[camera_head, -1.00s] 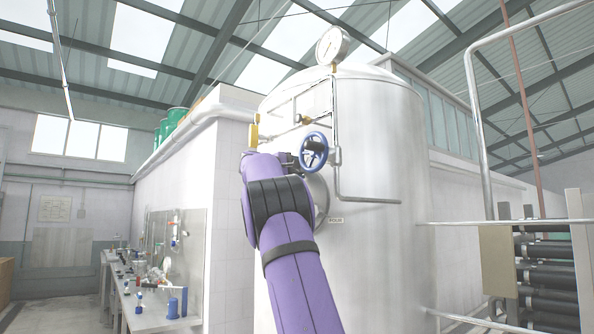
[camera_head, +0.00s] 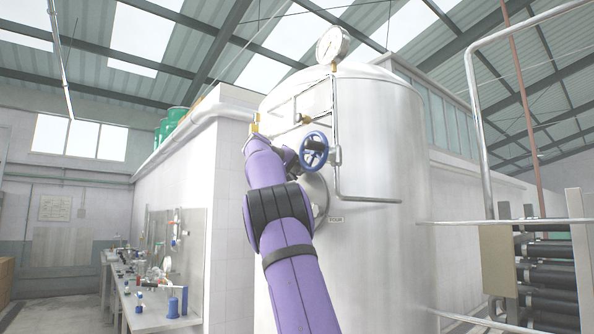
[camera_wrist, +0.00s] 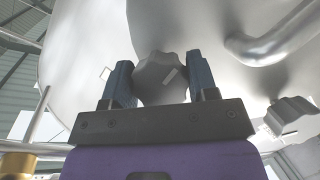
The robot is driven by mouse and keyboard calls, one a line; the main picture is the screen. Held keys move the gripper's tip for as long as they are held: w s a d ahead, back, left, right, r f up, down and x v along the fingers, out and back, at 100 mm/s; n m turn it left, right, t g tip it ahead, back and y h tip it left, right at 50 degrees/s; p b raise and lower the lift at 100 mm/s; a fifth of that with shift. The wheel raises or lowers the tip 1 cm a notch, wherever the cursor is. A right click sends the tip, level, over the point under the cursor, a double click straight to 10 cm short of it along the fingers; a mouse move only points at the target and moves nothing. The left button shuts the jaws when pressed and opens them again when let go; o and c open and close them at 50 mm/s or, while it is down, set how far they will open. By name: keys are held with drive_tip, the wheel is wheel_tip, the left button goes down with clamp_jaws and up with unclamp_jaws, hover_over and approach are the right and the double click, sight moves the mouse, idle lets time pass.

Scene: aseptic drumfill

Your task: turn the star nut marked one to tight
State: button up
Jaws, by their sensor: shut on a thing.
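A grey, lobed star nut (camera_wrist: 160,72) sits between the two blue fingers of my gripper (camera_wrist: 161,82) in the wrist view. My gripper is shut on it. A second grey star nut (camera_wrist: 291,114) lies to the right, apart from my gripper. In the head view my purple arm reaches up to the steel tank (camera_head: 375,150), and it hides the gripper and the nut it holds.
A blue handwheel (camera_head: 314,150) and thin steel piping (camera_head: 368,198) stand out from the tank close to my arm. A pressure gauge (camera_head: 332,44) is on top. A steel rail (camera_head: 480,120) and dark rollers (camera_head: 548,275) are at the right; a workbench (camera_head: 150,312) is at the left.

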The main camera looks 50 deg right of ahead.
drive_tip(key=shift+f+m, duration=0.1)
drive_tip(key=shift+m, duration=0.3)
idle(0.3)
drive_tip(key=o, duration=0.9)
drive_tip(key=v, duration=1)
drive_tip(key=shift+s+a+r, duration=0.1)
drive_tip(key=shift+a+r, duration=0.2)
drive_tip(key=shift+a, duration=0.05)
